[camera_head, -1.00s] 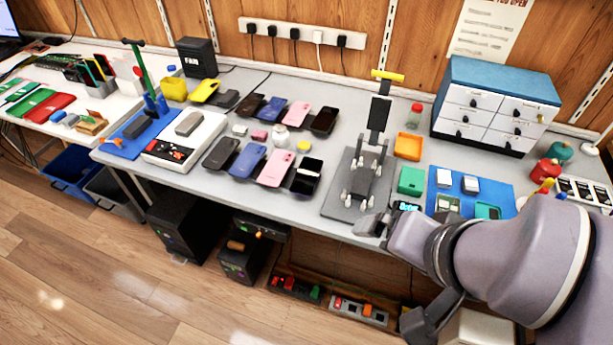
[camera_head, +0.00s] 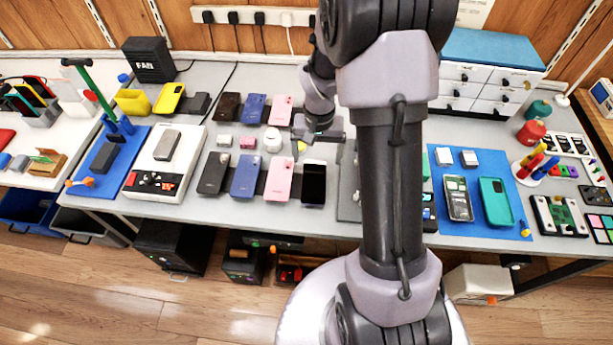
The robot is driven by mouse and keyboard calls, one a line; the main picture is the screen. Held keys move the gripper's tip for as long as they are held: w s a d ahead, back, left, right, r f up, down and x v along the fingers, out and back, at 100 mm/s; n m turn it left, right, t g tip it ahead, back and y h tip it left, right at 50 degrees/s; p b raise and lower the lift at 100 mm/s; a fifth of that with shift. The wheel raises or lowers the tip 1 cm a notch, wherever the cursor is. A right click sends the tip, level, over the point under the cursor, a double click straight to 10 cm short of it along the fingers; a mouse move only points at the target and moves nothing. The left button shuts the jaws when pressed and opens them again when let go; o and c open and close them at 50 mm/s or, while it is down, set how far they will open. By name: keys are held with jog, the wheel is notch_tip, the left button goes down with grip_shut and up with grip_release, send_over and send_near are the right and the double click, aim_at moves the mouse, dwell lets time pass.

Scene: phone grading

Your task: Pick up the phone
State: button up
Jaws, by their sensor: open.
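Phones lie in two rows on the grey table. The back row shows a brown phone (camera_head: 228,106), a blue phone (camera_head: 253,108) and a pink phone (camera_head: 280,110). The front row shows a black phone (camera_head: 214,173), a blue phone (camera_head: 246,176), a pink phone (camera_head: 279,179) and a phone with a dark screen (camera_head: 313,184). My gripper (camera_head: 318,147) is open and points down at the right end of the back row. It covers the place there, so I cannot see any phone under it.
A white pod (camera_head: 272,140) and small boxes sit between the rows. My arm hides the table's middle right. A blue mat (camera_head: 465,222) with an opened phone and a teal case lies to the right. A white drawer unit (camera_head: 478,85) stands behind. A white console (camera_head: 160,166) stands left.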

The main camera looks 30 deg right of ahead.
aim_at(314, 181)
notch_tip(314, 181, down, 4)
jog(key=shift+r+b, duration=0.15)
jog(key=shift+b, duration=0.3)
jog(key=f+b, duration=0.2)
jog(key=f, duration=0.1)
jog(key=a+f+b, duration=0.1)
jog(key=f, duration=0.1)
jog(key=shift+s, duration=0.3)
jog(key=shift+f, duration=0.3)
jog(key=shift+w+r, duration=0.1)
jog(key=shift+r, duration=0.05)
jog(key=shift+c, duration=0.2)
jog(key=c, duration=1.6)
